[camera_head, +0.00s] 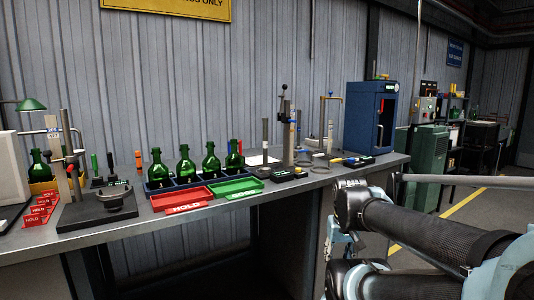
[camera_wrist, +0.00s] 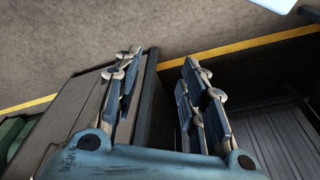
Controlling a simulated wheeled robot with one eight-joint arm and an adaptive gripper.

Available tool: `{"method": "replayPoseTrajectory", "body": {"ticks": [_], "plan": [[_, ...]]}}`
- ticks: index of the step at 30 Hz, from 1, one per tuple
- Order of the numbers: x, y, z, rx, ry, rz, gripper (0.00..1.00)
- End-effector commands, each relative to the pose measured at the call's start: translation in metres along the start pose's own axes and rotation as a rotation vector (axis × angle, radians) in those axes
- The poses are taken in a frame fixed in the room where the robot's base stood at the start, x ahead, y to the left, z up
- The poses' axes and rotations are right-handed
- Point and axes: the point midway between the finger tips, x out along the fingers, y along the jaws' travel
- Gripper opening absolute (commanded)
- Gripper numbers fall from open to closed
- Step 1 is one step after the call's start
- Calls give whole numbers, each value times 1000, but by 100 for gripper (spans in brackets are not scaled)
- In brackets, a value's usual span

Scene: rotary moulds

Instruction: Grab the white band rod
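In the head view, an upright grey rod (camera_head: 265,138) stands on the bench behind the green tray. Another upright rod (camera_head: 299,127) with a blue mark stands to its right. A short dark rod (camera_head: 110,162) and a green one (camera_head: 95,164) stand at the left; their bands are too small to tell. My gripper (camera_wrist: 160,68) shows in the wrist view with its two fingers apart and nothing between them. It is over the floor and dark furniture edges, and no rod is in that view.
The workbench (camera_head: 130,229) holds green bottles (camera_head: 158,170) in a blue rack, a red HOLD tray (camera_head: 182,200), a green tray (camera_head: 236,188) and a press stand (camera_head: 287,130). A blue cabinet (camera_head: 364,120) stands at its right end. Floor (camera_head: 460,205) is open at the right.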

Motion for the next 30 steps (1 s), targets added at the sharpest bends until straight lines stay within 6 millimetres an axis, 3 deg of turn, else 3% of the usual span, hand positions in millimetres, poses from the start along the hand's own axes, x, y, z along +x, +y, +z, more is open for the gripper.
{"method": "replayPoseTrajectory", "body": {"ticks": [2, 4, 8, 18, 30], "plan": [[-10, -1, 2, -11, 9, -3, 41], [-23, -4, -10, -34, 10, -11, 41], [-63, -13, -49, -111, 15, -36, 41], [-193, -52, -183, -387, 47, -124, 41], [-318, -113, -331, -708, 105, -222, 41]]}}
